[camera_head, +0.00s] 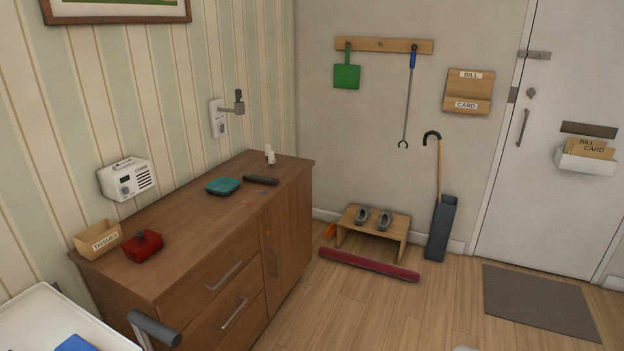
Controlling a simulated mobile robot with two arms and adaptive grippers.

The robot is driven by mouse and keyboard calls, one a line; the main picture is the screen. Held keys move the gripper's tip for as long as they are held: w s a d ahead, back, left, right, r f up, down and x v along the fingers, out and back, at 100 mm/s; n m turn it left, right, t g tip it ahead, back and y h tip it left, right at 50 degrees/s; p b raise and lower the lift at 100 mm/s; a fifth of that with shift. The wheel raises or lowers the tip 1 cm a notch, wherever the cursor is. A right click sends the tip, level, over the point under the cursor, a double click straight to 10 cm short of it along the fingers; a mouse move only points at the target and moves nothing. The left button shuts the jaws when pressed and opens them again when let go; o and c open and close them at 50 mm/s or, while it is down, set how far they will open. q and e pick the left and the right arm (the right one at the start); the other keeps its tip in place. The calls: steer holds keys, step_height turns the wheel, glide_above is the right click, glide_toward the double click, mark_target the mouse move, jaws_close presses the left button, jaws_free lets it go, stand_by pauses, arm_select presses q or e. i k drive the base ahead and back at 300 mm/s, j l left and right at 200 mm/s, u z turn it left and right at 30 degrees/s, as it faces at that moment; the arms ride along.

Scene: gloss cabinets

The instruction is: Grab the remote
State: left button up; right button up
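The remote (261,180) is a small dark bar lying flat on the top of the wooden cabinet (205,228), toward its far half. It lies to the right of a teal dish-like object (223,186) with a gap between them. Neither of my grippers shows in this view. Nothing covers the remote.
A red box (144,246), a tissue box (98,240), small flat coloured pieces (248,203) and a white item (269,154) are on the cabinet. A white tray (30,318) and grey handle (155,329) stand at lower left. A red roll (370,264) lies on the floor.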

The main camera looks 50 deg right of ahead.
mark_target(259, 178)
steer(key=z, duration=1.3)
steer(key=i, duration=0.1)
